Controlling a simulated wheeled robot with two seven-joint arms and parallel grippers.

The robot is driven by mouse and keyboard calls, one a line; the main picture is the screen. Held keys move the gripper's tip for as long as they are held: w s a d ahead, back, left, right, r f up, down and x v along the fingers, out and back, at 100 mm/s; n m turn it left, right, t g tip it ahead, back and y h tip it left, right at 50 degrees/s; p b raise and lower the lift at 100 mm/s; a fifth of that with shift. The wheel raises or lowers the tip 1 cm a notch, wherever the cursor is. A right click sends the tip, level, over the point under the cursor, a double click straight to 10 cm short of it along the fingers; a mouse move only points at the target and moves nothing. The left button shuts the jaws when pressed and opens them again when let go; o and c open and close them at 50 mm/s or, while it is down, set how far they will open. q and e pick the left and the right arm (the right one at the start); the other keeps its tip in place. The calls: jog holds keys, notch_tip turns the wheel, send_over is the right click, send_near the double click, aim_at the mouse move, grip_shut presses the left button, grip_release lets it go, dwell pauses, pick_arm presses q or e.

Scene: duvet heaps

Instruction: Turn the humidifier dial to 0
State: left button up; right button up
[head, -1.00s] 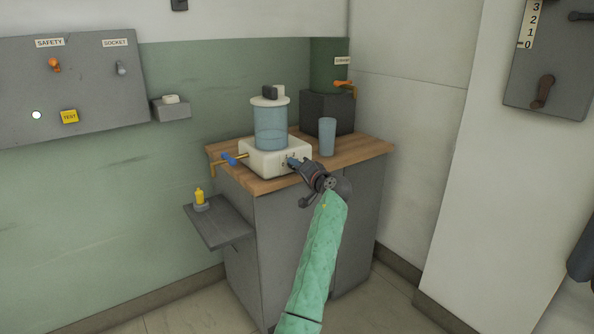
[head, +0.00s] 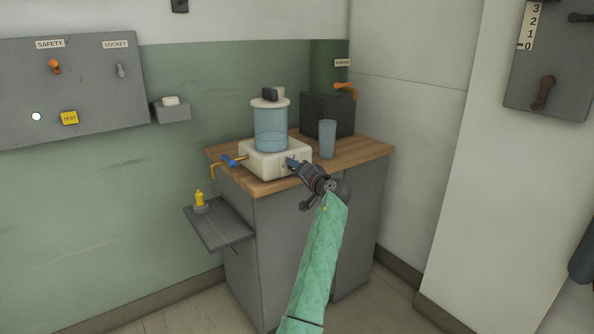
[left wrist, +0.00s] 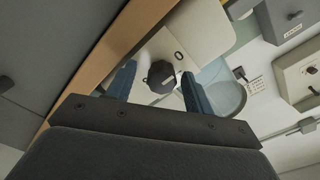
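The humidifier has a white base (head: 262,160) and a clear bluish tank (head: 270,130) with a pale lid, and stands on the wooden counter top. My left gripper (head: 291,163) is at the front face of the base, and hides most of the dial in the head view. In the left wrist view the dark, faceted dial (left wrist: 160,76) sits between the two blue fingers (left wrist: 158,90), with a gap on each side. A mark like a 0 (left wrist: 178,55) shows beside the dial. The dial's setting is too small to tell. My right gripper is not in view.
A blue glass (head: 327,138) and a green dispenser with an orange tap (head: 345,86) stand at the counter's right and back. A brass tap with a blue handle (head: 229,160) projects left of the base. A grey shelf (head: 222,234) juts out below, holding a small yellow bottle (head: 199,198).

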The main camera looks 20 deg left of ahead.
pick_arm(q)
jog(key=shift+r, duration=0.1)
jog(key=v, duration=0.7)
jog(key=shift+s+d, duration=0.25)
jog(key=shift+d, duration=0.1)
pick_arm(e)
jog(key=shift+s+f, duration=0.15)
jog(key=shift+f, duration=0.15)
pick_arm(q)
jog(key=shift+w, duration=0.1)
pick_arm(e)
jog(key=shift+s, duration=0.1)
